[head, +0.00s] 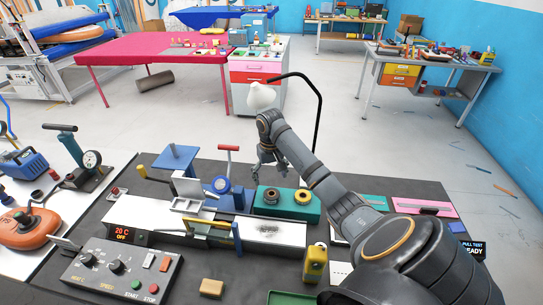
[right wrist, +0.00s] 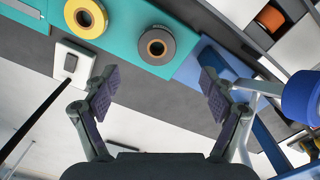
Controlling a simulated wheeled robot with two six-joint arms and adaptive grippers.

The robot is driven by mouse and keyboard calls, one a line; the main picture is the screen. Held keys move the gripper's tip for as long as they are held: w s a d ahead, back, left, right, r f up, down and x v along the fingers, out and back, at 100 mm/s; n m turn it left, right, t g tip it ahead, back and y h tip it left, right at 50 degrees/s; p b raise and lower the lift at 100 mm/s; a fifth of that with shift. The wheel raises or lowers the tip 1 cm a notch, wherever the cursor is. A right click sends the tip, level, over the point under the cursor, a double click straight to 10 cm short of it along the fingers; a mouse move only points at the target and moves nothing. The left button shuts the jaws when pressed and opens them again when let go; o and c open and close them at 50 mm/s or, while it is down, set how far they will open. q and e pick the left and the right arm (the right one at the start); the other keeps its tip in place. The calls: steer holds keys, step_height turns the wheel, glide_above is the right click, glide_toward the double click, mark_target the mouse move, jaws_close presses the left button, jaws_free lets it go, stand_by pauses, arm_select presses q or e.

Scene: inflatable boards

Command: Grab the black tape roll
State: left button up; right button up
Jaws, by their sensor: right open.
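The black tape roll (head: 271,201) lies flat on a green block (head: 248,205) on the dark bench, left of a yellow roll (head: 303,203). In the right wrist view the black roll (right wrist: 156,33) looks dark grey with a tan core. It shows ahead of the fingers, between their lines, beside the yellow roll (right wrist: 86,35). My right gripper (head: 268,170) is above and beyond the block in the head view. Its fingers (right wrist: 157,84) are spread wide with nothing between them. My left gripper is not in view.
A blue roll (right wrist: 301,97) on a blue stand is close to one finger in the wrist view. A red-handled tool (head: 228,148) stands left of the gripper. A long white-topped machine (head: 275,232) and a control box (head: 118,272) lie nearer.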

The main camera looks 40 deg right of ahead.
mark_target(272, 193)
step_height(272, 193, down, 4)
steer(key=shift+s+a+r+p, duration=0.1)
steer(key=shift+s+p, duration=0.05)
steer(key=shift+p, duration=0.2)
steer(key=shift+f, duration=0.3)
steer(key=f, duration=0.1)
steer(key=f+p, duration=0.1)
steer(key=f, duration=0.2)
steer(key=shift+d+f+p, duration=0.3)
steer(key=shift+f, duration=0.25)
steer(key=c, duration=1.3)
steer(key=shift+r, duration=0.15)
